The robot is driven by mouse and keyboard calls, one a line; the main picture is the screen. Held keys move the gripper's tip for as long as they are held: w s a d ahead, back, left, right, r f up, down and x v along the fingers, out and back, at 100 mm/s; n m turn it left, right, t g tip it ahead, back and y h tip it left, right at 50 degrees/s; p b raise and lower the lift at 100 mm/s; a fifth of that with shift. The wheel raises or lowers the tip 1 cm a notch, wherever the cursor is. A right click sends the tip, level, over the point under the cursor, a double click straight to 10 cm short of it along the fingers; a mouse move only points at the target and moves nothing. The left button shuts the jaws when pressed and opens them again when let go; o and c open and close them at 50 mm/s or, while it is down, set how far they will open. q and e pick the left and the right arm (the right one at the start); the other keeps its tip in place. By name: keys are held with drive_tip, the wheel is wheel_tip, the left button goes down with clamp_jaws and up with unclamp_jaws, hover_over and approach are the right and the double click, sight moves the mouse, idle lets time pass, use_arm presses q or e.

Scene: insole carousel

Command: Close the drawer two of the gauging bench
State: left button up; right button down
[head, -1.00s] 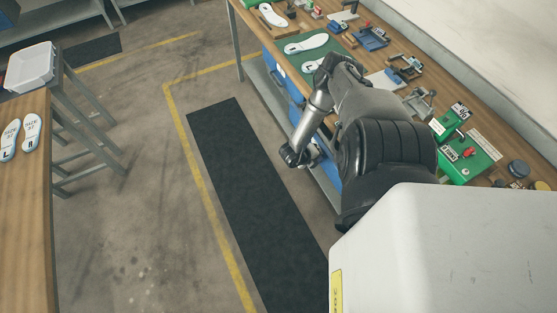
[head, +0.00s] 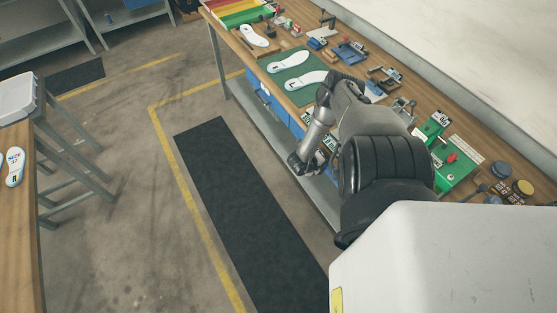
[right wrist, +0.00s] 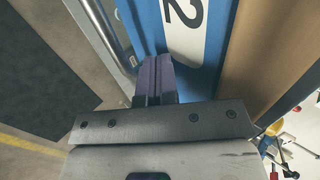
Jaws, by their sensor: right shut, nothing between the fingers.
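Drawer two shows in the right wrist view as a blue front (right wrist: 200,75) with a white label marked "2" (right wrist: 184,22). A metal bar, probably its handle, runs along the left of that front. My right gripper (right wrist: 157,62) is shut and empty, its fingertips against or just in front of the blue face beside the label. In the head view my right gripper (head: 301,166) is low at the front of the gauging bench (head: 222,38), and my arm hides part of the drawers. I cannot tell how far drawer two stands out. My left gripper is not in view.
The bench top holds a green mat (head: 303,88) with insoles, fixtures and a green device (head: 452,172). A dark floor mat (head: 235,190) lies in the clear aisle. A second table (head: 18,230) with a white bin (head: 16,95) stands at the left.

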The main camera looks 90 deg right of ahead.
drive_tip(key=shift+s+d, duration=0.1)
drive_tip(key=shift+s, duration=0.05)
drive_tip(key=shift+w+a+r+p, duration=0.1)
drive_tip(key=shift+w+a+p, duration=0.2)
drive_tip(key=shift+w+p, duration=0.1)
drive_tip(key=w+f+p+v, duration=0.1)
drive_tip(key=v, duration=1.1)
drive_tip(key=shift+w+a+f+p, duration=0.3)
drive_tip(key=shift+a, duration=0.2)
